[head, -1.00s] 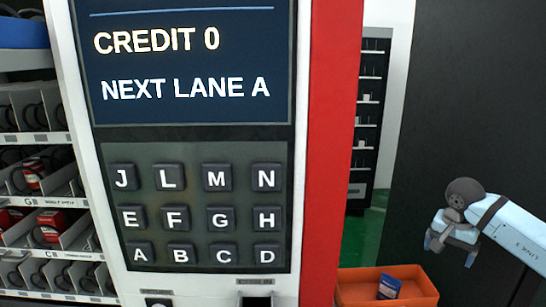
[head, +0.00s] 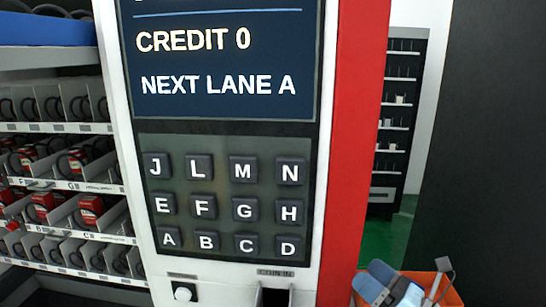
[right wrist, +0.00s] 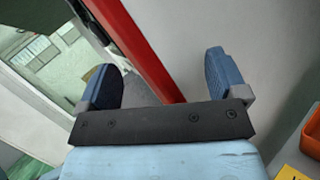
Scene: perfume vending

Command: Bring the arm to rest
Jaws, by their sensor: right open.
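My right gripper (head: 378,282) is low at the right of the head view, in front of the orange bin (head: 450,296) and just right of the machine's red side. In the right wrist view its two blue finger pads stand wide apart, and nothing is between them (right wrist: 160,82). The gripper is open and empty. Most of the right arm is out of the head view. My left gripper is not in view.
The vending machine's lettered keypad (head: 222,222) and its screen (head: 222,65), reading CREDIT 0 and NEXT LANE A, stand close in front. Shelves of lanes with red items (head: 90,208) are at the left. A dark shelf rack (head: 400,120) stands farther back.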

